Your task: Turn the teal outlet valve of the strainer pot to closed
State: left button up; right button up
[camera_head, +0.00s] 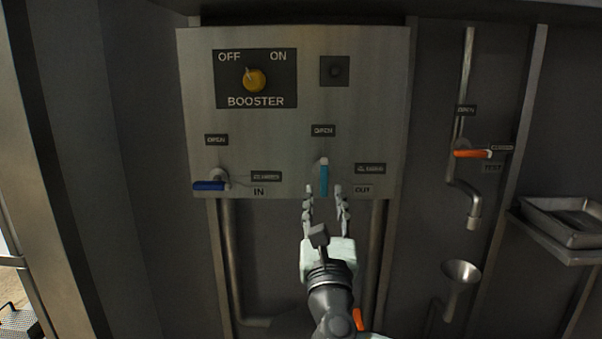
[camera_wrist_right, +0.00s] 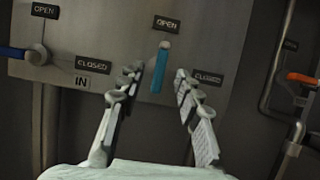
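The teal outlet valve handle (camera_head: 324,179) hangs roughly straight up and down on the steel panel, below an OPEN label (camera_head: 323,131). A CLOSED label (camera_head: 370,169) is to its right, above OUT. My right gripper (camera_head: 325,190) is open just below and in front of the handle. In the right wrist view the teal handle (camera_wrist_right: 160,70) shows between the two spread fingertips (camera_wrist_right: 168,72), and nothing is visibly held. I cannot tell whether a finger touches it. My left gripper is not in view. The strainer pot is not clearly seen.
A blue handle (camera_head: 209,186) lies sideways at IN on the left. A yellow BOOSTER knob (camera_head: 255,80) is above. An orange-handled valve (camera_head: 470,154) sits on a pipe at the right, over a funnel (camera_head: 460,274). A metal tray (camera_head: 565,222) stands on a shelf at the far right.

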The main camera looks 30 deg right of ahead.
aim_at(324, 177)
jog(key=p+x, duration=0.1)
jog(key=x, duration=0.6)
jog(key=shift+w+d, duration=0.1)
jog(key=shift+d, duration=0.2)
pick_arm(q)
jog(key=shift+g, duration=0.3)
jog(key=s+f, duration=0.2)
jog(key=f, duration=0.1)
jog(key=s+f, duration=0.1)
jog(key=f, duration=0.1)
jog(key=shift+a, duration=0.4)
pick_arm(e)
grip_shut()
